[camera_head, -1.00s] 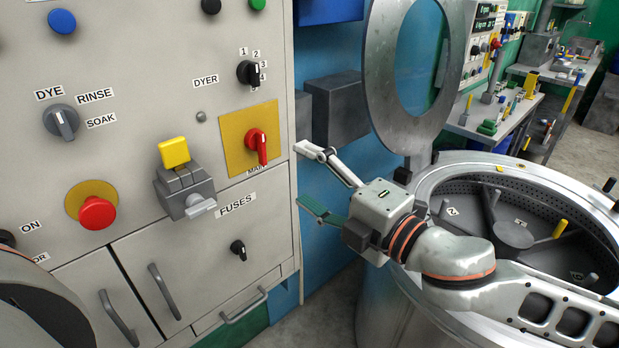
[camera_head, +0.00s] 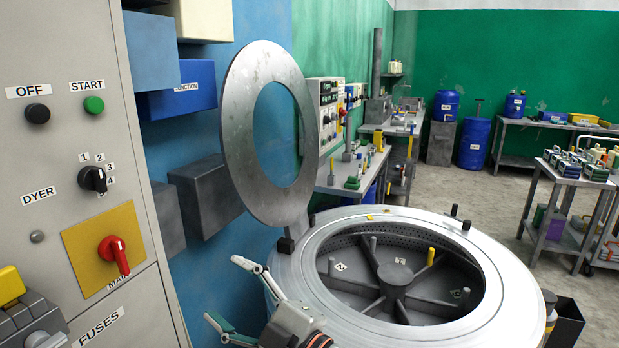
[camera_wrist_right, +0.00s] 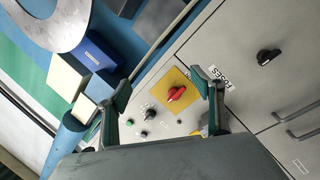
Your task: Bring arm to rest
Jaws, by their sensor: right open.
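My right gripper (camera_head: 232,296) is at the lower middle of the head view, in front of the drum dyer's rim (camera_head: 300,268). Its two fingers are spread and nothing is between them. In the right wrist view the open fingers (camera_wrist_right: 165,95) frame the grey control panel (camera_wrist_right: 225,45) at a distance, with the red main switch (camera_wrist_right: 176,94) on its yellow plate between them. The same red switch (camera_head: 115,254) is at the left of the head view. Most of my right arm is below the picture edge.
The dyer's round lid (camera_head: 245,150) stands raised behind the open drum. The drum holds spokes and pegs, one yellow (camera_head: 431,256). Grey boxes (camera_head: 205,195) jut from the blue wall. Benches (camera_head: 575,180) and blue barrels (camera_head: 474,143) stand farther back, with open floor between.

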